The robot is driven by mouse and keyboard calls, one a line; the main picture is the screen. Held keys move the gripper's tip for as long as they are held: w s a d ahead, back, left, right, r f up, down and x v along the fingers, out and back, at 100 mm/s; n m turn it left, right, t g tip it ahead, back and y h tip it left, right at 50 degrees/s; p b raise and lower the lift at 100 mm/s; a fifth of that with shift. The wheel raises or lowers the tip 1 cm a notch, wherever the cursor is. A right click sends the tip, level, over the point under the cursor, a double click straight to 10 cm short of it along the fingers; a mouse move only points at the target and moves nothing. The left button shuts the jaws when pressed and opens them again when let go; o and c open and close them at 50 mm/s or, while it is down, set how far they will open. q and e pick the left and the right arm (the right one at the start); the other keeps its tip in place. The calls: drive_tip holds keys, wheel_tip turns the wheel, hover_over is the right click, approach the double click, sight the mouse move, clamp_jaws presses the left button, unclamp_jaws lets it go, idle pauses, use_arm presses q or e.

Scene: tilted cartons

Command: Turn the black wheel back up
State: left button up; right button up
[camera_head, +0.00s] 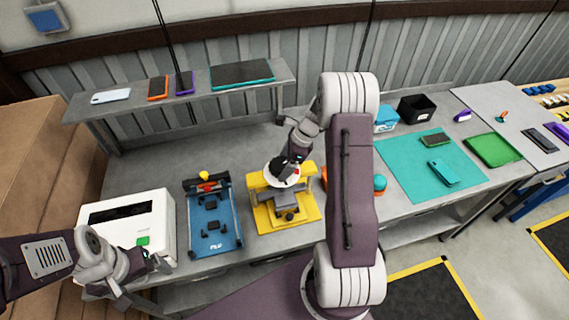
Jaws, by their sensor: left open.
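A yellow press-like fixture (262,214) stands on the grey bench near the middle, with a grey block in it. A small dark round part (289,215) at its front may be the black wheel; it is too small to be sure. My left gripper (157,268) is open in front of the white machine, apart from the fixture.
The white machine (157,213) with a dark window and a blue fixture (225,236) stand left of the yellow one. A raised shelf (135,112) holds phones and a tablet. A teal mat (402,171), black bin (416,109) and green tray (478,150) lie to the right.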

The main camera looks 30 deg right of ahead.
drive_tip(key=shift+w+f, duration=0.2)
drive_tip(key=shift+w, duration=0.05)
drive_tip(key=c, duration=0.7)
use_arm(q)
drive_tip(key=shift+w+d+f, duration=0.1)
drive_tip(key=shift+w, duration=0.15)
use_arm(e)
drive_tip(key=shift+s, duration=0.1)
